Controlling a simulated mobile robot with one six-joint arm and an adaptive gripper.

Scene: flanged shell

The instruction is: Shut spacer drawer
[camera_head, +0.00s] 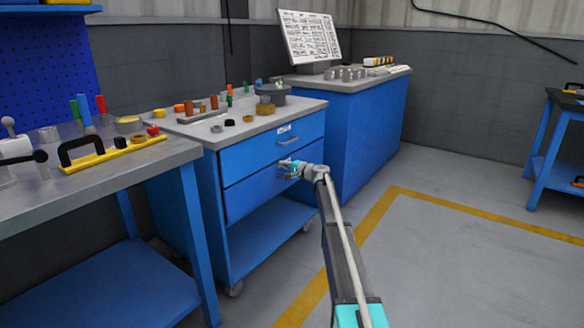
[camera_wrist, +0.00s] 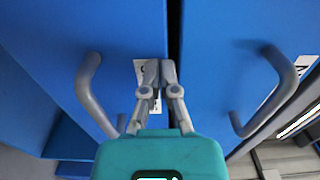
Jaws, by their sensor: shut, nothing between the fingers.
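A blue drawer cart has two stacked fronts in the head view. The upper drawer front (camera_head: 255,150) carries a grey handle (camera_head: 288,141) and a small white label (camera_head: 284,129). The lower drawer front (camera_head: 250,192) is partly hidden by my gripper (camera_head: 284,164). Both fronts look nearly flush; I cannot tell a small opening. In the wrist view my gripper (camera_wrist: 160,66) is shut and empty, close to the fronts beside a dark gap. A left handle (camera_wrist: 88,95) and a right handle (camera_wrist: 270,95) flank it, apart from the fingers. The labels are unreadable.
The cart top (camera_head: 240,122) holds several small coloured parts. A workbench (camera_head: 120,170) stands at left, and a blue cabinet (camera_head: 365,120) with a display board (camera_head: 310,36) behind the cart. The floor (camera_head: 460,260) at right is clear.

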